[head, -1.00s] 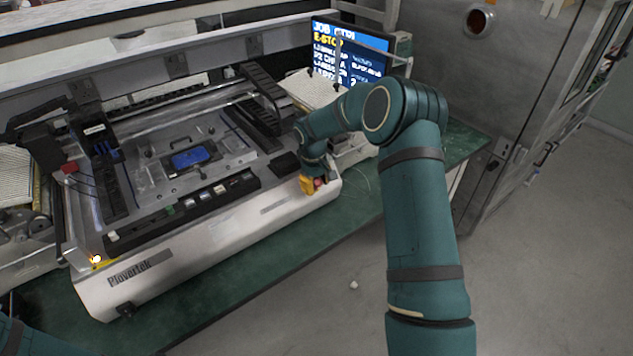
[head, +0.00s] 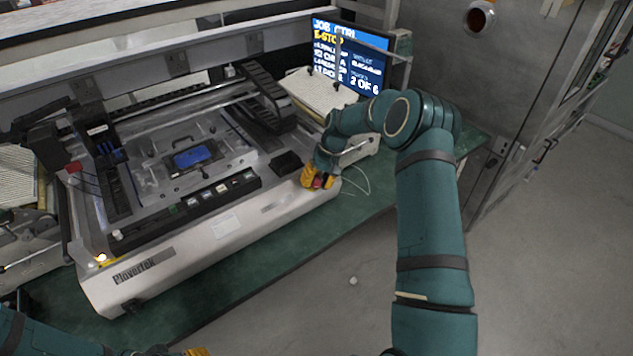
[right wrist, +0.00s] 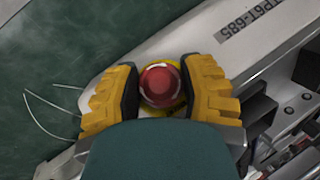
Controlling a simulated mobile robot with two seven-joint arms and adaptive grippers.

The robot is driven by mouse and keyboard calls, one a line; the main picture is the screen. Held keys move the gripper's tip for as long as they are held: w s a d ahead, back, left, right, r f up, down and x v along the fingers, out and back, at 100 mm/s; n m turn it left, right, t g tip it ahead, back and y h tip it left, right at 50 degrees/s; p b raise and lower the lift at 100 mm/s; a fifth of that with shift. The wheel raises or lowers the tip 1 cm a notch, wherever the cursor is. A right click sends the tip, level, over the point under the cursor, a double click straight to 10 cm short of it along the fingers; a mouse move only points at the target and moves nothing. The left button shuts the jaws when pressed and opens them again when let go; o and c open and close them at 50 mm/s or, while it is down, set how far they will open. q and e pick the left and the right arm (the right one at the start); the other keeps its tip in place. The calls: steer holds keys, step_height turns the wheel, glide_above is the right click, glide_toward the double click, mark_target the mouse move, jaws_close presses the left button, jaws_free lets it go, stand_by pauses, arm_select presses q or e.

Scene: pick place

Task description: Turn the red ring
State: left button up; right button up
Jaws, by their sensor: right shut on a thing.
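The red ring (right wrist: 161,86) is the rim of a round red button on a yellow disc, at the front right corner of the white machine. My right gripper (right wrist: 160,88) has its yellow, dark-padded fingers on either side of it and is shut on it. In the head view the right gripper (head: 318,179) covers most of the button, and only a little red shows between the fingers. My left gripper (head: 195,352) shows only as a yellow bit at the bottom edge, too little to tell its state.
The white machine (head: 215,238) stands on a green bench (head: 235,286). A lit screen (head: 350,55) with "JOB CTRL" and "E-STOP" stands behind the right arm. Thin white cables (head: 362,178) lie right of the gripper. Grey floor is open at the right.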

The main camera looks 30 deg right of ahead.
stand_by(0.5)
steer(key=o, duration=1.2)
steer(key=v, duration=1.2)
steer(key=shift+d+f, duration=0.1)
steer(key=shift+d, duration=0.05)
